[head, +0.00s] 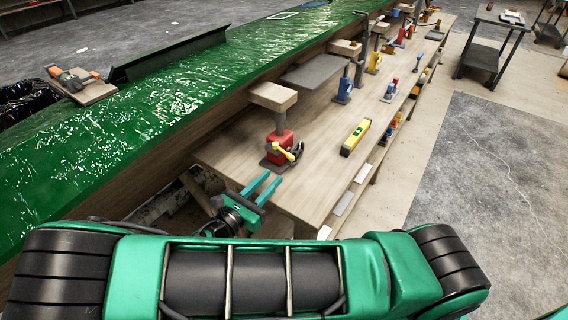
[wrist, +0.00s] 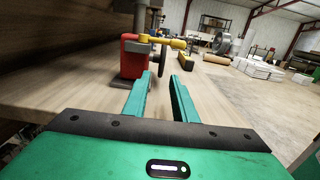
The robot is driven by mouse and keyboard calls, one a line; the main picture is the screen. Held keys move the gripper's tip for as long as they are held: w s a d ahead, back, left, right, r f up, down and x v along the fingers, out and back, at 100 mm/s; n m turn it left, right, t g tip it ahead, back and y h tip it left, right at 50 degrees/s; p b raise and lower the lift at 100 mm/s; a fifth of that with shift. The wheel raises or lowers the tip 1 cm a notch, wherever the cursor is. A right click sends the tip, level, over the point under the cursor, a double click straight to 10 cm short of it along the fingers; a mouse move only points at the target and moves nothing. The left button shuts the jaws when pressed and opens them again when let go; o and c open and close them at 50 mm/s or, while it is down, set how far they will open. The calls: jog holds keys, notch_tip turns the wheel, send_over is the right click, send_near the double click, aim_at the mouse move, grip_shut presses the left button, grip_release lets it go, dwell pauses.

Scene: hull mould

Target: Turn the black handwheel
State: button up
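The black handwheel (head: 298,152) sits on the side of a red jack (head: 279,145) on the wooden bench. A yellow handle (head: 284,150) sticks out from it. In the wrist view the handwheel (wrist: 162,60) appears nearly edge-on, right of the red body (wrist: 134,58), with the yellow handle (wrist: 172,42) above it. My gripper (head: 274,176) has green fingers, open and empty, at the near end of the bench. The fingers point toward the wheel and stay short of it. In the wrist view the wheel lies ahead between the fingertips (wrist: 160,76).
A wooden block rests on the jack's post (head: 272,96). A yellow spirit level (head: 356,137) lies to the right on the bench (head: 315,175). A blue jack (head: 343,90) and others stand farther back. The green hull mould (head: 150,110) runs along the left.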

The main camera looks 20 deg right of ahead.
aim_at(294, 152)
jog(key=x, duration=0.9)
jog(key=shift+s+d, duration=0.15)
grip_shut()
